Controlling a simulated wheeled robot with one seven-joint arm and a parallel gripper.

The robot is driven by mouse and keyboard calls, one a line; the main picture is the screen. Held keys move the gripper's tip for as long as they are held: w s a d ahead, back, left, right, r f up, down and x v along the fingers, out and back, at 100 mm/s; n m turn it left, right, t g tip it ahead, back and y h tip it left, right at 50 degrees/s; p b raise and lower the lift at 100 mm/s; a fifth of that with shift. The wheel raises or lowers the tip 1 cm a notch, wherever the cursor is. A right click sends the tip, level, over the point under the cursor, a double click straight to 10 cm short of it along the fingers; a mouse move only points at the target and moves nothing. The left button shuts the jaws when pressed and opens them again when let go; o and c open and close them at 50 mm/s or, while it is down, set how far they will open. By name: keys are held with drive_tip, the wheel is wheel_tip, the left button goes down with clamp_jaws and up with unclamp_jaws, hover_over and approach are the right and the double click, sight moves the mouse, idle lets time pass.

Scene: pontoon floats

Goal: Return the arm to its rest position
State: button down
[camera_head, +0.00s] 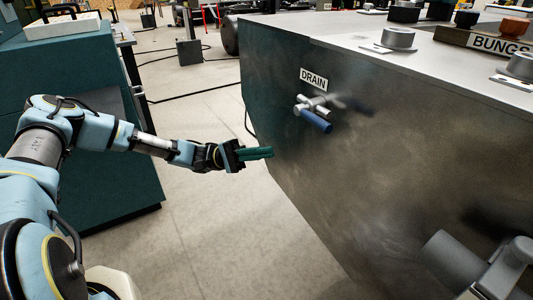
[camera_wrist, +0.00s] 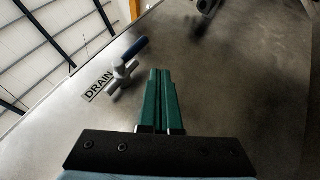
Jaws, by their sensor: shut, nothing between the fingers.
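My arm reaches in from the left in the head view. My gripper (camera_head: 268,153) has green fingers that lie together, with nothing between them. It is in front of the metal pontoon side (camera_head: 400,150), left of and below the drain valve (camera_head: 314,112). In the wrist view the fingers (camera_wrist: 161,75) are side by side and point toward the grey metal face. The drain valve, with its blue handle (camera_wrist: 135,50), is to the left of the fingertips and apart from them. A DRAIN label (camera_head: 313,79) is just above the valve.
A teal cabinet (camera_head: 60,90) stands behind my arm at left, with a white case (camera_head: 62,25) on top. A large pipe fitting (camera_head: 455,260) sticks out at lower right. Bungs and a BUNGS tray (camera_head: 480,40) are on the float's top. Floor between cabinet and float is clear.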

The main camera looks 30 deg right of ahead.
drive_tip(key=shift+s, duration=0.1)
idle(0.3)
drive_tip(key=w+a+f+n+t+y+p, duration=0.2)
drive_tip(key=a+n+t+y+p, duration=0.35)
drive_tip(key=a+t, duration=0.8)
drive_tip(key=w+a+r+n+t+y+p, duration=0.1)
drive_tip(key=w+a+r+t+y, duration=0.1)
drive_tip(key=a+r, duration=0.5)
drive_tip(key=w+a+r+n+t+y+p, duration=0.1)
drive_tip(key=w+a+r+t, duration=0.3)
drive_tip(key=a, duration=1.2)
wheel_tip(320, 180, up, 4)
drive_tip(key=shift+w+f+n+t+y+p, duration=0.2)
drive_tip(key=shift+w+n+t+y+p, duration=0.2)
drive_tip(key=shift+n+t+y, duration=0.6)
drive_tip(key=shift+m+t, duration=0.25)
drive_tip(key=shift+m, duration=0.1)
